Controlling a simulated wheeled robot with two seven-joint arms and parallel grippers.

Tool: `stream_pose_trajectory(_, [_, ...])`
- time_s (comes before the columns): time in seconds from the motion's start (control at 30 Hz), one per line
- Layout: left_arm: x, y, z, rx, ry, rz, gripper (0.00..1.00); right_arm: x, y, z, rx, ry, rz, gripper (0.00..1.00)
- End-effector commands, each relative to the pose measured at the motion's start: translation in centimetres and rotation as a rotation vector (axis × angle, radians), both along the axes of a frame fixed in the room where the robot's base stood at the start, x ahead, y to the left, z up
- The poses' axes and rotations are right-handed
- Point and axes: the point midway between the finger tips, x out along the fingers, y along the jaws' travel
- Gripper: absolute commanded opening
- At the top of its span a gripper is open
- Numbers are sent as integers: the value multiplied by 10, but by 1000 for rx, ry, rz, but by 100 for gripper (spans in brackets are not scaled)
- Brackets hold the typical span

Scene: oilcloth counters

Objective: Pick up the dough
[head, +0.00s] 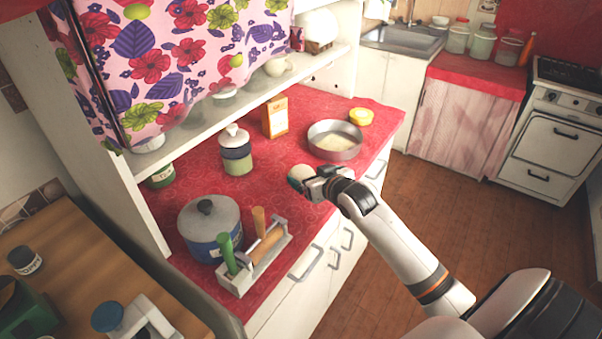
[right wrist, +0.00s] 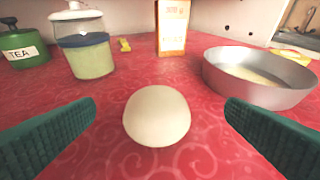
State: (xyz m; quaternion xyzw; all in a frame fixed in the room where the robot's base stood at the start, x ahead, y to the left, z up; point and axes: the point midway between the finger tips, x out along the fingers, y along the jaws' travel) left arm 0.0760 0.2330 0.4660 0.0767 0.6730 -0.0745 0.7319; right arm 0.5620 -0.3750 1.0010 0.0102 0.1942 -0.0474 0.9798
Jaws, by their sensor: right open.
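The dough is a pale, smooth round ball that sits on the red patterned counter. In the right wrist view the dough (right wrist: 157,116) lies in the middle, between the two dark green fingers of my right gripper (right wrist: 160,118), with a gap on each side. In the head view the dough (head: 298,176) shows just beyond the right gripper (head: 304,180), partly hidden by it. The right gripper is open and low over the counter. My left gripper is not in view.
A metal pan (head: 335,140) with pale contents stands beyond the dough, near a carton (head: 275,116) and a lidded jar (head: 236,152). A blue pot (head: 209,228) and a rack with rolling pin (head: 254,262) stand nearer. A shelf with floral cloth (head: 170,50) overhangs the counter's back.

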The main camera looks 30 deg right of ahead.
Motion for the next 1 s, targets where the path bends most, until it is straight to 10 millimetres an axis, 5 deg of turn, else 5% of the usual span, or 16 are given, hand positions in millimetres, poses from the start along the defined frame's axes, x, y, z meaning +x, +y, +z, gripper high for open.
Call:
stream_pose_trajectory(0.13, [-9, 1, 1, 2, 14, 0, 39, 8, 0, -4, 0, -1, 0, 94])
stream_pose_trajectory(0.53, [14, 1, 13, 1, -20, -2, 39, 48, -1, -29, 0, -1, 0, 94])
stream_pose_trajectory(0.83, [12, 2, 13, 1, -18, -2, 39, 51, -1, -33, -2, 0, 1, 94])
stream_pose_trajectory(1.0, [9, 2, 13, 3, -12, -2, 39, 51, -1, -32, -2, 0, 1, 68])
